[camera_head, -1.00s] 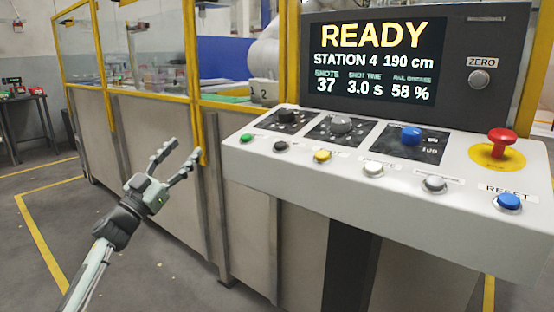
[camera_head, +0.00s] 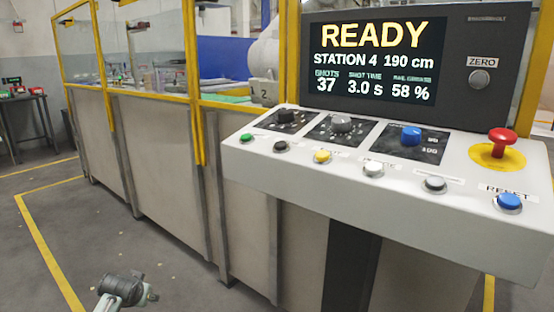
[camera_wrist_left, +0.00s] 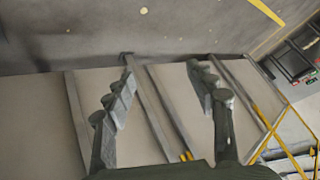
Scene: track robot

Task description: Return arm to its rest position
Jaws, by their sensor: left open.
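In the head view only my left wrist and the back of my left gripper show at the bottom left edge, low over the grey floor. The fingers are hidden there. In the left wrist view my left gripper (camera_wrist_left: 165,95) is open, with its two fingers well apart and nothing between them. Beyond the fingers are beige machine panels and floor. My right gripper is in neither view.
A white control console (camera_head: 390,190) with several buttons and knobs stands at the right. Its screen (camera_head: 375,60) reads READY. A yellow-framed enclosure (camera_head: 170,160) with beige panels runs along the middle. Open floor (camera_head: 60,230) lies at the left.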

